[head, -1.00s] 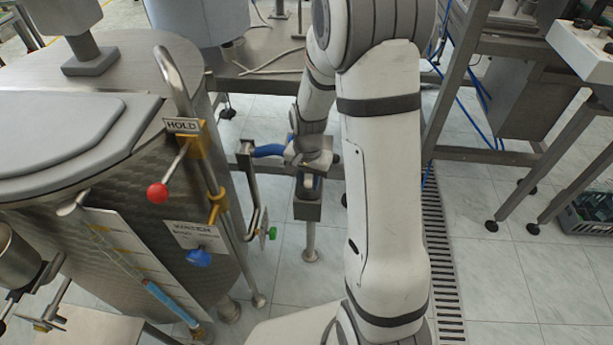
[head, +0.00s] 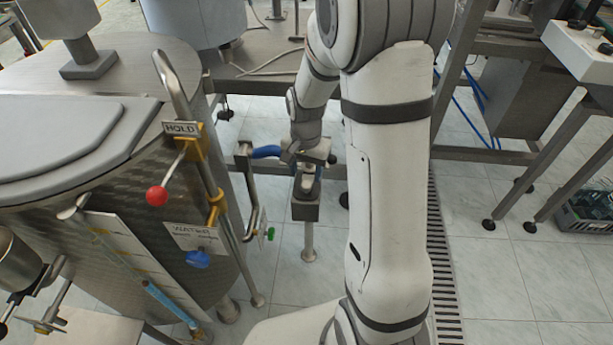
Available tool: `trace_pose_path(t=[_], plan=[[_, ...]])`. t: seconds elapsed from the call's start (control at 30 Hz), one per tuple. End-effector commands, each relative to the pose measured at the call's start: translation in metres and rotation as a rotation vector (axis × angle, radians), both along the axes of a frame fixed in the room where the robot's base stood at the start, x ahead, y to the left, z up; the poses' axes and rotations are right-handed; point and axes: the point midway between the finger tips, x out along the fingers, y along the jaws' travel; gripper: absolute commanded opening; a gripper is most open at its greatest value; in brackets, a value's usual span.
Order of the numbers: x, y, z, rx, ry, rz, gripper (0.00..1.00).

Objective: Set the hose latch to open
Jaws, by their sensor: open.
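A blue hose (head: 266,152) runs from a bent metal pipe (head: 246,185) beside the tank towards a small grey box on a post (head: 305,210). My gripper (head: 308,184) is low over the top of this box, near the hose's right end. Its jaws are small and partly hidden by my wrist, and I cannot tell whether they touch anything. The hose latch is not clearly visible. A lever with a red ball (head: 156,195) and a HOLD sign (head: 182,128) are on the tank's upright pipe, left of and apart from my gripper.
The steel tank (head: 120,225) fills the left side. A blue knob (head: 198,258) and a green knob (head: 270,233) stick out near it. A steel table frame (head: 470,155) stands at the right. Tiled floor (head: 285,275) around the post is free.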

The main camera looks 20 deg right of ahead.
Motion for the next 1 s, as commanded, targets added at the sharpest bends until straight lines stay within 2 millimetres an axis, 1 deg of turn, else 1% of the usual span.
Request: trace_pose_path(t=[0.03, 0.1, 0.23, 0.37, 0.77, 0.83, 0.87, 0.93, 0.97, 1.0], plan=[[0.000, 0.000, 0.011, 0.000, -0.002, 0.000, 0.50], [0.000, 0.000, 0.021, 0.000, -0.001, 0.000, 0.50], [-0.001, 0.000, 0.032, 0.000, 0.000, 0.000, 0.50], [-0.001, -0.001, 0.035, 0.000, 0.001, -0.001, 0.50], [-0.001, -0.001, 0.035, 0.000, 0.001, -0.001, 0.50], [-0.002, 0.000, 0.039, 0.000, -0.001, 0.004, 0.50], [-0.004, 0.000, 0.044, 0.000, -0.004, 0.010, 0.50], [-0.009, 0.001, 0.062, -0.001, -0.016, 0.037, 0.50], [-0.013, 0.001, 0.072, -0.002, -0.024, 0.053, 0.50], [-0.020, 0.002, 0.088, -0.003, -0.033, 0.081, 0.50]])
